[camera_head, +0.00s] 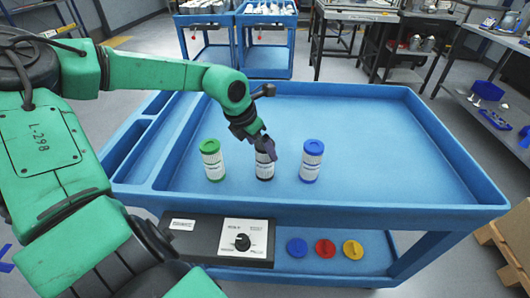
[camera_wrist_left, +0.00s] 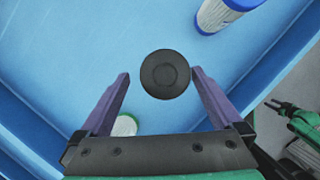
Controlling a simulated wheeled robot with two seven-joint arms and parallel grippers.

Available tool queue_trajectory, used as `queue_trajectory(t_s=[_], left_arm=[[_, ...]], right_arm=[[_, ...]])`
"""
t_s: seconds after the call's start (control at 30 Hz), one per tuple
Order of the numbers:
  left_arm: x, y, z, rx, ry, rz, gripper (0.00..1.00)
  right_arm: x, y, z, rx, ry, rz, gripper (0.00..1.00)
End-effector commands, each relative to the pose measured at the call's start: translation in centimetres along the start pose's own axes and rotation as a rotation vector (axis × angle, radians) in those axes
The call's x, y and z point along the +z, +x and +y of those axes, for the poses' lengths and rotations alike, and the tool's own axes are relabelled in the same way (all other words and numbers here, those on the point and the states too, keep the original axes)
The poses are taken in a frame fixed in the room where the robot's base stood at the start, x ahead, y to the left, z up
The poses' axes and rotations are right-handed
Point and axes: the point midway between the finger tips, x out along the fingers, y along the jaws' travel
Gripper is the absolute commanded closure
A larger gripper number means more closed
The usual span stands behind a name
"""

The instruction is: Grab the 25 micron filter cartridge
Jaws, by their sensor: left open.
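Three white filter cartridges stand upright in the blue cart tray: one with a green cap (camera_head: 212,161), one with a black cap (camera_head: 264,170) and one with a blue cap (camera_head: 311,163). Their printed labels are too small to read, so I cannot tell which is the 25 micron one. My left gripper (camera_head: 262,147) is open over the black-capped cartridge and hides part of its top. In the left wrist view the round black cap (camera_wrist_left: 165,74) lies between the spread purple fingers, with blue gaps on both sides. The blue-capped cartridge (camera_wrist_left: 215,15) and green-capped cartridge (camera_wrist_left: 124,126) also show there. My right gripper is out of view.
The tray (camera_head: 385,205) has a raised rim and free room at the right and back. A black box with a dial (camera_head: 242,241) sits at the front below. Blue (camera_head: 297,248), red (camera_head: 325,248) and yellow (camera_head: 353,249) discs lie on the lower shelf.

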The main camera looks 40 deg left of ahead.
Motion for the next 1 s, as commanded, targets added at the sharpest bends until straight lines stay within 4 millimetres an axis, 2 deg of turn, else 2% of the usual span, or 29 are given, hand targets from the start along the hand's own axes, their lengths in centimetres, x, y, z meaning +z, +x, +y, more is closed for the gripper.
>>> queue_trajectory(t_s=[0.17, 0.4, 0.5, 0.7, 0.77, 0.8, 0.93, 0.97, 1.0], left_arm=[[-0.1, 1.7, -0.1, 0.000, 0.000, 0.003, 0.00], [-0.1, 5.5, -0.5, 0.000, 0.000, 0.003, 0.00], [0.0, 6.1, -0.6, 0.000, 0.000, 0.000, 0.00], [0.0, 6.1, -0.6, 0.000, 0.000, -0.002, 0.00], [0.0, 6.1, -0.6, 0.000, 0.000, -0.002, 0.23], [0.0, 6.1, -0.6, 0.000, 0.000, -0.002, 0.38], [0.0, 6.1, -0.6, 0.000, 0.000, -0.002, 0.88], [0.0, 6.1, -0.6, 0.000, 0.000, -0.001, 0.97], [0.1, 6.1, -0.6, 0.000, 0.000, -0.002, 0.97]], right_arm=[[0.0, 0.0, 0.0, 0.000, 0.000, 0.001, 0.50], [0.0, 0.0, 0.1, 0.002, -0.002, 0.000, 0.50], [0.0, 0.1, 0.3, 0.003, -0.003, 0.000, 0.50], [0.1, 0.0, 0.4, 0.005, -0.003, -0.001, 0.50], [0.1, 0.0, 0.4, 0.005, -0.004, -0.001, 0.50], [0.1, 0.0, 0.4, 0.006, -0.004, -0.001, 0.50], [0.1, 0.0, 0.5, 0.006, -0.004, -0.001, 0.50], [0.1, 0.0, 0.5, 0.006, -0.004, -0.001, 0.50], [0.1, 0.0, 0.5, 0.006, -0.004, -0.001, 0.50]])
